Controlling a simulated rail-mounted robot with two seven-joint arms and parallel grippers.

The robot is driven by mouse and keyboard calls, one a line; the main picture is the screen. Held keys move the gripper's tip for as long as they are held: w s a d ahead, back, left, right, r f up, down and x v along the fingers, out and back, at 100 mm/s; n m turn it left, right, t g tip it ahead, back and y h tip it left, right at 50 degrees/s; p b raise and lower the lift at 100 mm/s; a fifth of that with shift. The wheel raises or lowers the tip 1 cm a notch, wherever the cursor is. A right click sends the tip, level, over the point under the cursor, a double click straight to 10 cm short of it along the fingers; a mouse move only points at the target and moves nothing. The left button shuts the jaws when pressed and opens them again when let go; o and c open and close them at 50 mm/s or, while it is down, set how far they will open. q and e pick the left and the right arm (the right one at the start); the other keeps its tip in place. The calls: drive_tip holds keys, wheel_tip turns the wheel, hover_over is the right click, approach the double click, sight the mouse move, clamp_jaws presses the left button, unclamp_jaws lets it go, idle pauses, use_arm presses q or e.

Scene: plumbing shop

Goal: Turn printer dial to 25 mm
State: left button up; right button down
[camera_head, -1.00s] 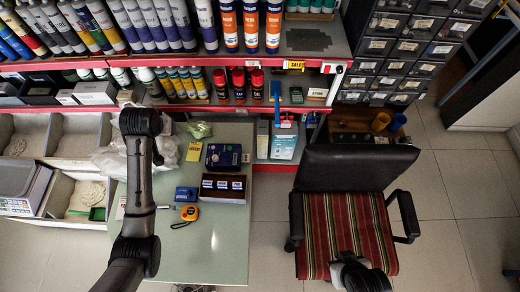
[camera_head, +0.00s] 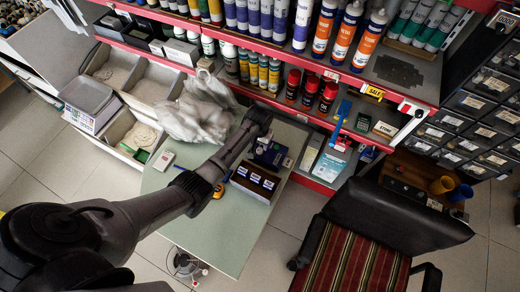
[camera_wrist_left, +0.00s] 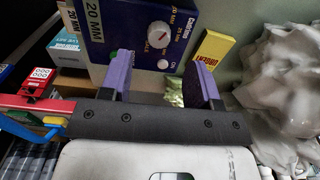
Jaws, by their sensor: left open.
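The printer is a dark blue box on the table. In the head view its blue body (camera_head: 272,156) shows partly behind my left wrist. In the left wrist view the printer (camera_wrist_left: 130,22) fills the top, with a white round dial (camera_wrist_left: 160,35) on its face, mm marks around it, a green button and a white button below. I cannot read the dial's setting for sure. My left gripper (camera_wrist_left: 162,72) is open and empty, its purple fingers spread just in front of the printer's lower face, below the dial. Contact cannot be told. My right gripper is out of view.
A dark box with three labels (camera_head: 254,181) stands in front of the printer. Red-edged shelves rise behind. The table's front (camera_head: 210,235) is clear.

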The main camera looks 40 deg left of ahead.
sight(260, 150)
use_arm(q)
wheel_tip(260, 150, down, 5)
drive_tip(key=shift+r+b, duration=0.15)
drive_tip(key=shift+b, duration=0.4)
drive_tip(key=shift+f, duration=0.5)
drive_tip(key=shift+c, duration=0.4)
drive_tip(key=c, duration=0.8)
drive_tip(key=shift+c, duration=0.2)
